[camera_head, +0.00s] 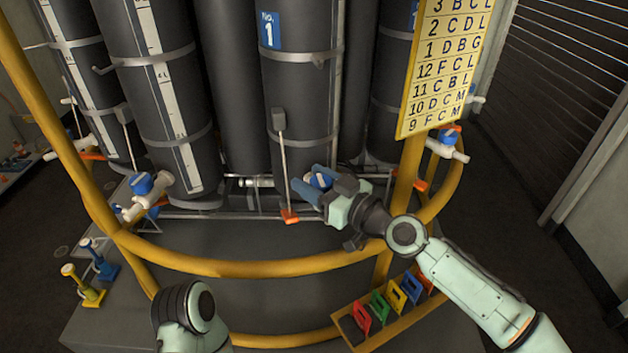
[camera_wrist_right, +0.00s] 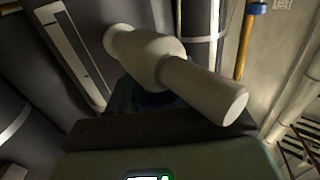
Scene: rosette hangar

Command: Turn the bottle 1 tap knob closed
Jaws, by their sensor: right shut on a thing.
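Bottle 1 (camera_head: 300,100) is a tall dark cylinder with a blue "No. 1" label, standing upright at the centre of the head view. Its blue tap knob (camera_head: 322,180) is low at its front, mostly hidden by my right gripper (camera_head: 315,184). That gripper reaches in from the right and is shut on the knob. In the right wrist view, the white tap body (camera_wrist_right: 165,65) fills the upper middle, with a dark blue bit of the knob (camera_wrist_right: 155,98) below it. The knob's angle cannot be told. My left gripper is outside the head view; only part of that arm shows.
A yellow rail (camera_head: 250,268) curves in front of the bottles. A yellow letter board (camera_head: 437,70) hangs at the right. Other blue-knobbed taps (camera_head: 142,183) sit at the left and right. A rack of coloured tags (camera_head: 385,310) is at the lower right.

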